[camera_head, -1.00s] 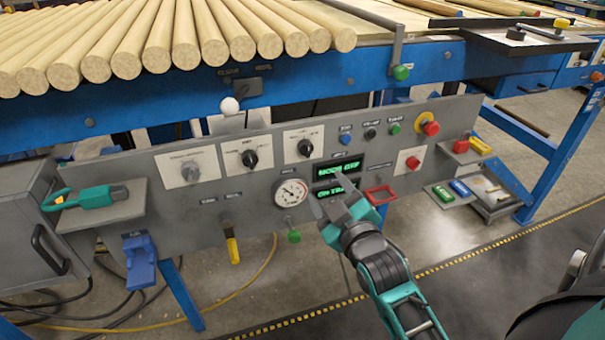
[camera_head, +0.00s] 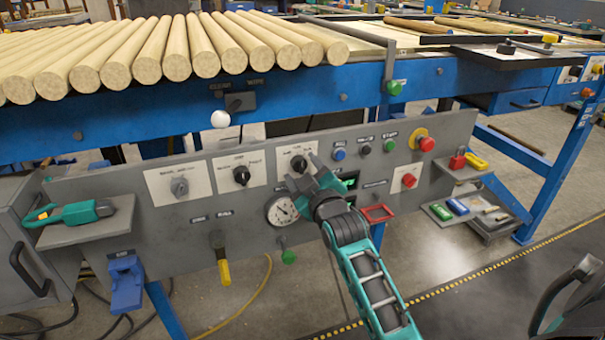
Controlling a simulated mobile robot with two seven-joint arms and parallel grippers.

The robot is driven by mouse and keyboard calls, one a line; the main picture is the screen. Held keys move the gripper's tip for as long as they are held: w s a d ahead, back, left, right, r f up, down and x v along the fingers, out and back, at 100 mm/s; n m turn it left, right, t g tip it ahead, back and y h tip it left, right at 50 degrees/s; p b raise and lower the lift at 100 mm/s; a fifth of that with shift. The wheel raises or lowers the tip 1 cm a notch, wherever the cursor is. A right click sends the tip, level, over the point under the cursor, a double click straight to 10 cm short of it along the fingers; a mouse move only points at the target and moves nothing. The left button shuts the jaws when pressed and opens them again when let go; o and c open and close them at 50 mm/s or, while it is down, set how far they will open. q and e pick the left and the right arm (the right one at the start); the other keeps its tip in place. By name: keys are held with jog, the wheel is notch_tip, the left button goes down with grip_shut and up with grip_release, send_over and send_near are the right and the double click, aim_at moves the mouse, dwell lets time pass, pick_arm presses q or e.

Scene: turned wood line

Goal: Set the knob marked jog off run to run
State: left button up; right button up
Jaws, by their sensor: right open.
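Three knobs sit on white plates on the grey control panel (camera_head: 150,235): a grey knob (camera_head: 180,186) at left, a black knob (camera_head: 241,175) in the middle and another black knob (camera_head: 298,162) at right. The plate print is too small to read surely, so I cannot tell which is marked jog off run, nor the exact settings. My right gripper (camera_head: 304,173) is open in front of the right black knob, its fingers apart just below and beside it. Contact cannot be made out. My left gripper is not in view.
A round gauge (camera_head: 282,211) and red frame (camera_head: 377,213) are close to the gripper. Push buttons and a red emergency stop (camera_head: 426,144) are to the right. Wooden rods (camera_head: 150,62) lie on the blue table.

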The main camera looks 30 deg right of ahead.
jog(key=shift+w+d, duration=0.15)
jog(key=shift+w, duration=0.4)
jog(key=shift+c, duration=0.4)
